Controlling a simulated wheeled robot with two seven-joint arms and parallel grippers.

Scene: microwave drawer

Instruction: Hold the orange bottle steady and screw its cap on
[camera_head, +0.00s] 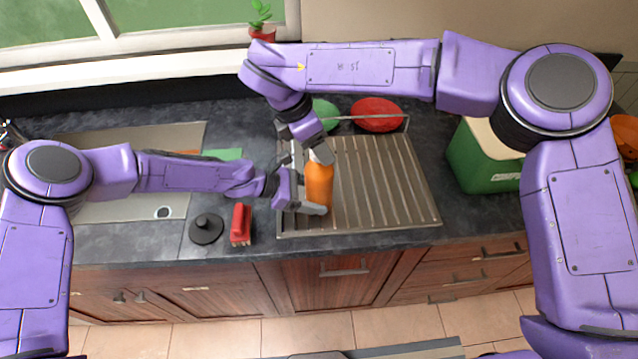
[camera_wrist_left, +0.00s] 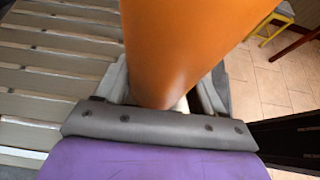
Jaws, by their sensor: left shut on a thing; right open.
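The orange bottle (camera_head: 319,187) stands upright on the ribbed metal drainboard in the head view. My left gripper (camera_head: 312,207) comes in from the left and is shut on the bottle's lower part. In the left wrist view the orange bottle (camera_wrist_left: 185,45) fills the top middle, between the fingers of my left gripper (camera_wrist_left: 160,105). My right gripper (camera_head: 320,155) is above the bottle, pointing down, with its fingers at the bottle's top. It is open. A pale patch shows at the bottle's top, but whether it is the cap I cannot tell; the gripper covers much of it.
A red brush (camera_head: 241,223) and a black round object (camera_head: 206,229) lie left of the drainboard (camera_head: 400,205). Red (camera_head: 378,114) and green (camera_head: 325,113) dishes stand behind. A green box (camera_head: 485,160) is at right. The drainboard's right part is clear.

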